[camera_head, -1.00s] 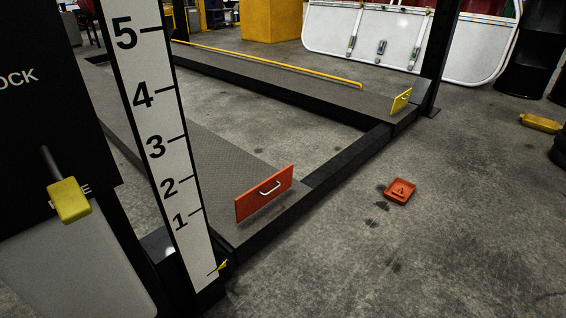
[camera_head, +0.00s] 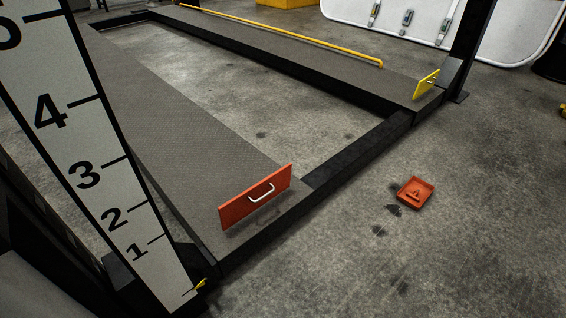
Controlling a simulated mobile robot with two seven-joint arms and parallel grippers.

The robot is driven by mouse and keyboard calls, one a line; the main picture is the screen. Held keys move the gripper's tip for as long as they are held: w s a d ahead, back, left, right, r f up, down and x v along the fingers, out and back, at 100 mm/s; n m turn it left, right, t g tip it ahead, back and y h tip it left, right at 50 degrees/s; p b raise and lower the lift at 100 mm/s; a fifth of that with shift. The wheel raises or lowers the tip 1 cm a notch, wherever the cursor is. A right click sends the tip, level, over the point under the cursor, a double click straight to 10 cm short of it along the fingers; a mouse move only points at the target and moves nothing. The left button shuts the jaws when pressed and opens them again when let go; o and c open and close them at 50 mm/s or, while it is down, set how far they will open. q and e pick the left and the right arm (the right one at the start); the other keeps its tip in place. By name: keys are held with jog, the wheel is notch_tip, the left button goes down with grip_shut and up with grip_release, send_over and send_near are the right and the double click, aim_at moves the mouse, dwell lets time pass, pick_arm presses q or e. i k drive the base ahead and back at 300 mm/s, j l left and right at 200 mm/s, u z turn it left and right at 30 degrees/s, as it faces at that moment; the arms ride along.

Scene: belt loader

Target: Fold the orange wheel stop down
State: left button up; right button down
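The orange wheel stop (camera_head: 240,203) is a flat plate with a white handle (camera_head: 262,192) on its face. It stands upright across the near end of the left runway (camera_head: 180,130) of the lift. Neither of my grippers shows in the head view, and nothing touches the plate.
A yellow wheel stop (camera_head: 426,84) stands up at the end of the right runway (camera_head: 330,68). A post with a numbered scale (camera_head: 88,165) rises close on the left. An orange tray (camera_head: 415,193) lies on the floor, right of the lift. The floor at the front right is clear.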

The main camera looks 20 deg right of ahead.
aim_at(239, 208)
jog(key=i+l+u, duration=0.1)
jog(key=i+l, duration=0.15)
jog(key=l, duration=0.15)
jog(key=i+l+u, duration=0.15)
jog(key=l, duration=0.25)
jog(key=i+j, duration=0.1)
jog(key=i, duration=0.2)
jog(key=i+j, duration=0.1)
jog(key=i, duration=0.2)
